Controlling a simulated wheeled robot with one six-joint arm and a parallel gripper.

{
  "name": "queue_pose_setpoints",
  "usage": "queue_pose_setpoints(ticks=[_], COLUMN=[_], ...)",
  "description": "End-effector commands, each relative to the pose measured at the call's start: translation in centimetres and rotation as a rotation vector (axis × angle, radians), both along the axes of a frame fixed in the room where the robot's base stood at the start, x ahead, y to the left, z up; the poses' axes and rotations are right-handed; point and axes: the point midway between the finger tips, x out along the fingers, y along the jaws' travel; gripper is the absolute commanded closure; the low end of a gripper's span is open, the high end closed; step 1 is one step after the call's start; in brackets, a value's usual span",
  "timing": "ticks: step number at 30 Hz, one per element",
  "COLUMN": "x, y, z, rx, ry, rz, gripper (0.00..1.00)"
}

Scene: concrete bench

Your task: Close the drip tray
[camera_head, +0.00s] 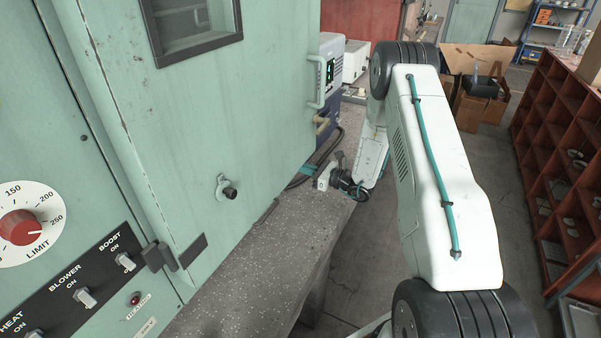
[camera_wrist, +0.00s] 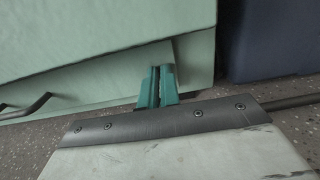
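In the wrist view, a pale green slanted panel (camera_wrist: 95,84), which looks like the drip tray, sits low under a larger green panel (camera_wrist: 95,32). A dark bar handle (camera_wrist: 28,108) shows at its left. My gripper (camera_wrist: 161,68) has its two teal fingers together, with only a thin dark line between them and nothing seen held. The fingertips are at the right end of the slanted panel; I cannot tell whether they touch it. In the head view my gripper (camera_head: 336,178) is low over the bench edge, beyond the green door. The tray is hidden there.
A red shelf rack (camera_head: 555,150) is at the right, with floor between.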

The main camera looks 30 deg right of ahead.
Motion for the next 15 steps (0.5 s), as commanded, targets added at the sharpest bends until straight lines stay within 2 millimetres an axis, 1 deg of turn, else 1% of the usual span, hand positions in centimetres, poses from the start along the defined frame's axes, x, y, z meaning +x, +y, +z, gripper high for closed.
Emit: queue_pose_setpoints(ticks=[1,9,12,15], x=[0.32,0.51,0.38,-0.17], y=[0.24,0.80,0.67,0.11], z=[0.14,0.25,0.28,0.28], rx=[-0.003,-0.005,-0.005,-0.005], ry=[-0.004,-0.007,-0.007,-0.007], rz=[0.004,0.012,0.012,0.011], gripper=[1.00,1.00,1.00,1.00])
